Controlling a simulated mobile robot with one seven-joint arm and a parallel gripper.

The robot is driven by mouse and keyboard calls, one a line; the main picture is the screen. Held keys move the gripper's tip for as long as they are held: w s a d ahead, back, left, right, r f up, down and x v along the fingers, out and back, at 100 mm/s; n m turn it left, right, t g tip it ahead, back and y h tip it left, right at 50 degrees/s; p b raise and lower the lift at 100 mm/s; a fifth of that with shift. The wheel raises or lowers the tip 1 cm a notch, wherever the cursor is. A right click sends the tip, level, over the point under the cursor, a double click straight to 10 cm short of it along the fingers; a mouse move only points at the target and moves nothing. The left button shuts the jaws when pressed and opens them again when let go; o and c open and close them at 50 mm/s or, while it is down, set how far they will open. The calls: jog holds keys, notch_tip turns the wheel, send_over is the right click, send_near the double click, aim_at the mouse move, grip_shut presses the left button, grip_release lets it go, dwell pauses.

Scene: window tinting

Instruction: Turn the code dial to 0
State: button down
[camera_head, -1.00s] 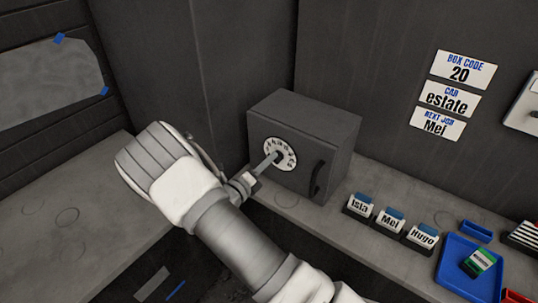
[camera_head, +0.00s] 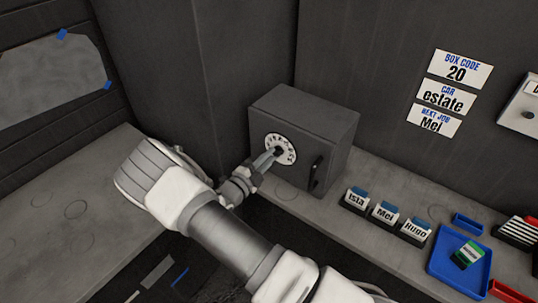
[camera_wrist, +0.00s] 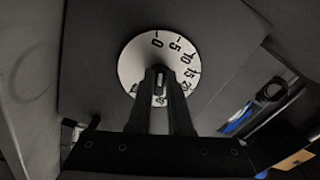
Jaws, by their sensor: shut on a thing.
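The code dial (camera_head: 289,143) is a round white plate with black numbers on the front of a dark grey box (camera_head: 335,122). In the wrist view the dial (camera_wrist: 139,55) shows 0, 5, 10, 15 and 20 around its upper and right edge; the rest is partly covered by my fingers. My gripper (camera_head: 272,155) reaches the dial from the lower left, shut on the knob at its middle. In the wrist view my gripper (camera_wrist: 160,72) has both fingers over the dial's centre and hides the knob. I cannot tell which number is selected.
The box has a black handle (camera_head: 317,171) right of the dial. Name holders, including Mel (camera_head: 385,213), and a blue tray (camera_head: 443,262) stand on the bench to the right. A wall sign (camera_head: 460,70) reads BOX CODE 20. Dark walls stand close behind and left.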

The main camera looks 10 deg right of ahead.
jog(key=shift+f+n, duration=0.1)
jog(key=shift+n, duration=0.7)
jog(key=c, duration=0.8)
grip_release()
jog(key=shift+c, duration=0.2)
jog(key=b+v, duration=0.2)
jog(key=v, duration=1.5)
jog(key=shift+s+b, duration=0.2)
jog(key=shift+b, duration=0.15)
jog(key=shift+a, duration=0.1)
